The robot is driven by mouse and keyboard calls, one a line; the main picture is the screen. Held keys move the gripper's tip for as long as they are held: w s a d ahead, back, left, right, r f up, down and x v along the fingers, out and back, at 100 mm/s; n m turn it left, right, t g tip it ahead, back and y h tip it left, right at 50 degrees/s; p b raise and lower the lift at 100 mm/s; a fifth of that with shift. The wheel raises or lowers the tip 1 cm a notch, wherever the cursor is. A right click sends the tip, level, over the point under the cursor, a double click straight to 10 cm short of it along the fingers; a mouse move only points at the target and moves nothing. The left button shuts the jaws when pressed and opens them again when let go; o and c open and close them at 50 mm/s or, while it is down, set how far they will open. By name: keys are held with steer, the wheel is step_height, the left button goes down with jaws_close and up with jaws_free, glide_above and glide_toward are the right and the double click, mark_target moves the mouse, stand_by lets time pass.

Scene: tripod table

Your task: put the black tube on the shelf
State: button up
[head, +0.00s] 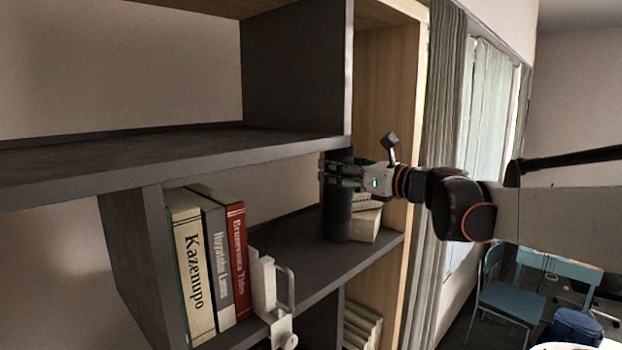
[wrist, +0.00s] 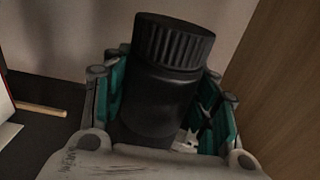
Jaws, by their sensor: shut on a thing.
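The black tube (head: 337,213) is an upright dark cylinder at the right end of the middle shelf (head: 290,249) in the head view. Its ribbed cap and body fill the middle of the wrist view (wrist: 165,85). My gripper (head: 340,172) reaches in from the right and is shut around the tube's upper part, with teal finger pads on both sides of it. The tube's lower end is at the shelf board; I cannot tell whether it touches. The far side of the tube is hidden.
Several books (head: 208,262) stand at the left of the same shelf, beside a white bookend (head: 265,287). A pale block (head: 366,224) sits just right of the tube. The upper shelf board (head: 180,153) is close above. Bare shelf lies between bookend and tube.

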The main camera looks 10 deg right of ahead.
step_height(320, 180, down, 3)
steer(key=shift+r, duration=0.1)
stand_by(0.3)
steer(key=o, duration=1.7)
steer(key=shift+o, duration=0.2)
